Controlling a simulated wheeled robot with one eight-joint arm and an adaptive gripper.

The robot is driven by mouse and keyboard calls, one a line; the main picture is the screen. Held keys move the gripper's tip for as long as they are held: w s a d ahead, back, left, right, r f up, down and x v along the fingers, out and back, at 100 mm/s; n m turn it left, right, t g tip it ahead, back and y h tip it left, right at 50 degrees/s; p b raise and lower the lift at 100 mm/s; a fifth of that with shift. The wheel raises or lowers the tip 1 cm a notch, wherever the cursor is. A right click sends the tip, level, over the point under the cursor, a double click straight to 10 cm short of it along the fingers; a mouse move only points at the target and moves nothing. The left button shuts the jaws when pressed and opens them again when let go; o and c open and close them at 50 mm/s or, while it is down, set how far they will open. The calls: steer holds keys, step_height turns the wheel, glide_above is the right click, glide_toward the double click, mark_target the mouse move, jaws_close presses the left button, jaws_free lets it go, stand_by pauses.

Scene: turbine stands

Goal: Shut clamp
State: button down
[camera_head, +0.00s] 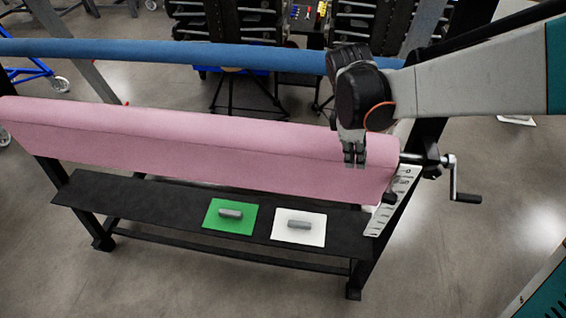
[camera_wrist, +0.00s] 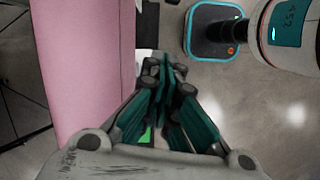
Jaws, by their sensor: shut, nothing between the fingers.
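My gripper (camera_head: 354,158) is shut and empty, pointing down in front of the right end of the pink padded beam (camera_head: 200,145). In the wrist view its fingers (camera_wrist: 166,70) are together, and the pink beam (camera_wrist: 85,60) is to their left. At the beam's right end a dark rod with a black and silver crank handle (camera_head: 455,180) sticks out, to the right of my gripper and apart from it. No clamp is clearly distinguishable; whether this end fitting is the clamp, and whether it is open, I cannot tell.
A black shelf (camera_head: 140,208) under the beam bears a green sheet (camera_head: 214,222) and a white sheet (camera_head: 284,239), each with a small grey cylinder. A white scale plate (camera_head: 378,221) is at the right. A blue bar (camera_head: 160,52) crosses behind.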

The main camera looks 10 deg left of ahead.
mark_target(390, 192)
steer(key=s+d+f+b, duration=0.1)
steer(key=d+f+b, duration=0.4)
steer(key=f, duration=0.4)
steer(key=shift+d+f, duration=0.3)
steer(key=shift+d, duration=0.3)
steer(key=shift+s+d, duration=0.1)
steer(key=shift+s, duration=0.15)
steer(key=shift+s+d+n, duration=0.15)
steer(key=shift+s+n, duration=0.05)
steer(key=shift+n, duration=0.2)
